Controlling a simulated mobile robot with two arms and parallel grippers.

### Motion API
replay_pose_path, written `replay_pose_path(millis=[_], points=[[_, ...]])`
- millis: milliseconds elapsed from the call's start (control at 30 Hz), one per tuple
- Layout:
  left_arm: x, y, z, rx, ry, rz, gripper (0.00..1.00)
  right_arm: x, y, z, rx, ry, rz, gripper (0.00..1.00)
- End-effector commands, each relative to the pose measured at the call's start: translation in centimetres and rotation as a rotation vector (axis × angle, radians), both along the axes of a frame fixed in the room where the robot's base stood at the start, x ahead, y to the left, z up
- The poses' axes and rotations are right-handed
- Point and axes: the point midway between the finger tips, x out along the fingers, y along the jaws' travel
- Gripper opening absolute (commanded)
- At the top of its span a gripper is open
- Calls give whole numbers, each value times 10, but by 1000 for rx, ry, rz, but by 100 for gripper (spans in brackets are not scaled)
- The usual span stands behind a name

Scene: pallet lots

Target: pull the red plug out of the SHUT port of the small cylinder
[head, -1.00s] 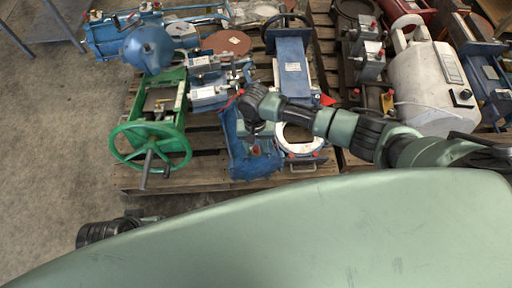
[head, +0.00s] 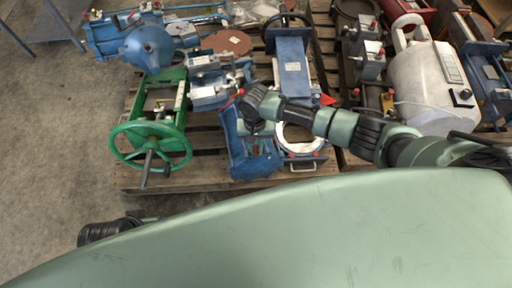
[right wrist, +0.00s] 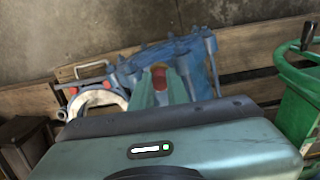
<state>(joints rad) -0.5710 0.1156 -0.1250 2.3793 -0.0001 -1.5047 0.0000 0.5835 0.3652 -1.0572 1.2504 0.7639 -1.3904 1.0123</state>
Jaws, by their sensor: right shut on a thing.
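My right gripper (head: 254,126) is over a blue fitting (head: 236,152) near the front edge of the pallet. In the right wrist view, the green fingers of my right gripper (right wrist: 160,92) are closed around a red plug (right wrist: 159,76). The blue fitting (right wrist: 203,64) is behind and below the fingers in that view. The lower end of the plug is hidden, so I cannot tell whether it is still in a port. No SHUT label is readable. My left gripper is not in view; only a dark part of my left arm shows at lower left.
A green frame with a handwheel (head: 150,147) stands left of the blue fitting. A white ring-shaped part (head: 299,150) is close on its right. A blue unit (head: 292,62) and a white tank (head: 432,85) stand behind and right. Bare floor (head: 50,150) lies left.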

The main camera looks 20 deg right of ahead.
Motion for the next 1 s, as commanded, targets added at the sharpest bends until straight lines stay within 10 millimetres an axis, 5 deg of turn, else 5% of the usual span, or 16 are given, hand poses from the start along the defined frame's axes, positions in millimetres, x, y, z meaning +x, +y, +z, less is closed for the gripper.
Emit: replay_pose_path(millis=[1000], points=[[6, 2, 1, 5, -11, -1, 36, 0, -2, 0, -3, 1, -1, 0]])
